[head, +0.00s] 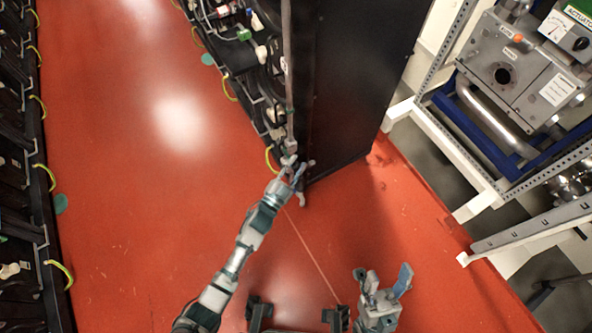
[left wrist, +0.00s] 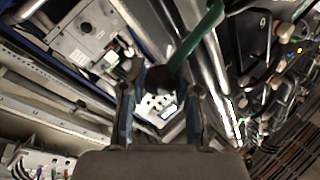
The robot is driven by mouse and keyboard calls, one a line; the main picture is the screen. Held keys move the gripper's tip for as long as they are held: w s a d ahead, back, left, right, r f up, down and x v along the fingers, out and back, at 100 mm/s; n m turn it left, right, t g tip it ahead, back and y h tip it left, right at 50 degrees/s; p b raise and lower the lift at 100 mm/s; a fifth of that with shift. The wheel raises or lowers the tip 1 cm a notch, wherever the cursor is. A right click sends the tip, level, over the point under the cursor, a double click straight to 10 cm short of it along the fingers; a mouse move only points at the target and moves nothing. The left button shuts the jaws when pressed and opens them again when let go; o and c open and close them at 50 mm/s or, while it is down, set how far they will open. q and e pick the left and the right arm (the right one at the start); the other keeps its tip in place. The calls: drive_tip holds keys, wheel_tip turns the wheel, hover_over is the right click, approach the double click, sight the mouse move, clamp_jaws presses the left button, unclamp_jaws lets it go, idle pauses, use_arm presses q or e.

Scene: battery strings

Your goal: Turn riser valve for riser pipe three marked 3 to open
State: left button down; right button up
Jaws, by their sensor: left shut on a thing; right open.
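My left gripper (head: 297,166) is at the near end of the dark battery rack, by its front corner. In the left wrist view its two fingers (left wrist: 160,98) stand on either side of the dark, rounded end of a green lever (left wrist: 196,40), and it is shut on that end. The lever runs up and right from the fingers. I cannot make out the lever in the head view, and no mark 3 or riser pipe label is readable. My right gripper (head: 385,284) is open and empty above the red floor, right of centre.
The dark rack (head: 345,90) stands upright beside my left gripper. Another rack with yellow cables (head: 62,272) lines the left edge. A metal frame with a grey instrument box (head: 505,70) stands at the right. The red floor (head: 130,200) between the racks is clear.

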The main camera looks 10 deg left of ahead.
use_arm(q)
drive_tip(key=shift+w+a+r+n+p, duration=0.2)
drive_tip(key=shift+r+n+p, duration=0.15)
drive_tip(key=shift+r+p, duration=0.25)
drive_tip(key=shift+w+a+r+n+p, duration=0.2)
drive_tip(key=shift+r+n+p, duration=0.2)
drive_tip(key=shift+p, duration=0.25)
drive_tip(key=shift+a+r+n+y+p, duration=0.1)
drive_tip(key=shift+r+n+y+p, duration=0.35)
drive_tip(key=shift+p, duration=0.35)
use_arm(e)
drive_tip(key=w+a+f+n+g+y, duration=0.2)
drive_tip(key=w+f+n+g, duration=0.15)
drive_tip(key=w+g, duration=0.4)
use_arm(q)
drive_tip(key=p, duration=0.1)
drive_tip(key=n+g+p, duration=0.1)
drive_tip(key=p, duration=0.1)
drive_tip(key=shift+w+a+r+n+y, duration=0.2)
drive_tip(key=shift+w+n+y, duration=0.05)
drive_tip(key=shift+w+n, duration=0.05)
drive_tip(key=shift+f, duration=0.1)
use_arm(e)
wheel_tip(320, 180, down, 10)
drive_tip(key=d+g+h, duration=0.1)
drive_tip(key=g, duration=0.6)
drive_tip(key=shift+r, duration=0.15)
drive_tip(key=shift+g, duration=0.25)
